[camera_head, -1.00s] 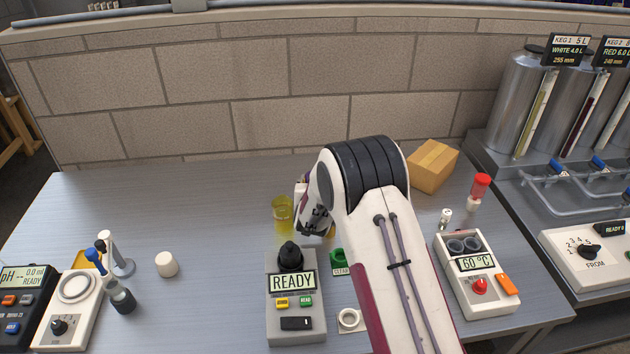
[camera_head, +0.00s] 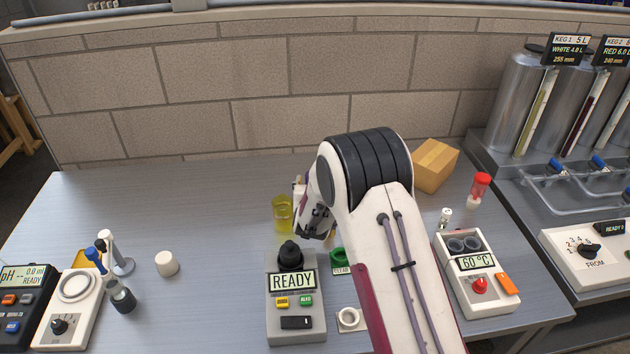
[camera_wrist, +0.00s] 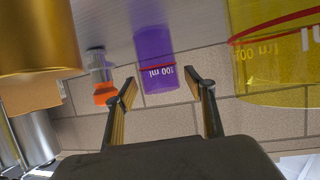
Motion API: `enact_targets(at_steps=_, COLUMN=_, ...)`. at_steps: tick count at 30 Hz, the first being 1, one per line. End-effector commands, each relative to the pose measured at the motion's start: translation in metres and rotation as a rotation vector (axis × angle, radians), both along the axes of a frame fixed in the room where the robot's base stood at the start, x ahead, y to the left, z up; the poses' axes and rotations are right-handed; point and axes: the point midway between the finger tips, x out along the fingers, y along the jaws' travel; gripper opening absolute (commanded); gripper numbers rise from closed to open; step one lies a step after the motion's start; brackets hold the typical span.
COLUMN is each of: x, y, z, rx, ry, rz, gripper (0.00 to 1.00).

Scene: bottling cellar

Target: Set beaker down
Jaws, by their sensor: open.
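A purple beaker (camera_wrist: 156,62) marked 100 ml shows upside down in the wrist view, beyond and between the fingertips. My gripper (camera_wrist: 162,84) is open, and I see no contact between its fingers and the beaker. A yellow beaker (camera_wrist: 278,50) with a red line is large at the right of the wrist view. A yellow beaker also stands on the table in the head view (camera_head: 282,214), just left of my gripper. A gold cylindrical thing (camera_wrist: 35,40) fills the upper left of the wrist view. In the head view my arm hides most of the gripper and the purple beaker.
A grey device reading READY (camera_head: 296,300) stands in front of the yellow beaker. A cardboard box (camera_head: 434,166) is behind right, with a red-topped bottle (camera_head: 480,186) and a heater (camera_head: 476,275) further right.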

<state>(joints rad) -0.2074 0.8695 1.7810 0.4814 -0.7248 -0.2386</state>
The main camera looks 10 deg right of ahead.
Motion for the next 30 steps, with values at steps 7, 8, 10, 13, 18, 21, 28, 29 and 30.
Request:
enact_targets(at_steps=7, x=-0.024, y=0.004, z=0.011, rx=0.000, ry=-0.001, rz=0.000, gripper=0.54)
enact_targets(at_steps=8, x=-0.027, y=0.004, z=0.012, rx=0.000, ry=0.000, rz=0.000, gripper=0.54)
enact_targets(at_steps=10, x=-0.033, y=0.005, z=0.015, rx=0.000, ry=-0.001, rz=0.001, gripper=0.54)
enact_targets(at_steps=13, x=-0.039, y=0.006, z=0.017, rx=0.000, ry=-0.001, rz=0.000, gripper=0.54)
enact_targets(at_steps=18, x=-0.046, y=0.006, z=0.020, rx=0.000, ry=-0.002, rz=0.000, gripper=0.54)
enact_targets(at_steps=21, x=-0.047, y=0.006, z=0.020, rx=0.000, ry=-0.002, rz=0.000, gripper=0.54)
enact_targets(at_steps=28, x=-0.047, y=0.006, z=0.020, rx=0.000, ry=-0.001, rz=0.000, gripper=0.54)
enact_targets(at_steps=29, x=-0.047, y=0.006, z=0.020, rx=0.000, ry=-0.001, rz=0.000, gripper=0.54)
enact_targets(at_steps=30, x=-0.047, y=0.006, z=0.020, rx=0.000, ry=-0.001, rz=0.000, gripper=0.54)
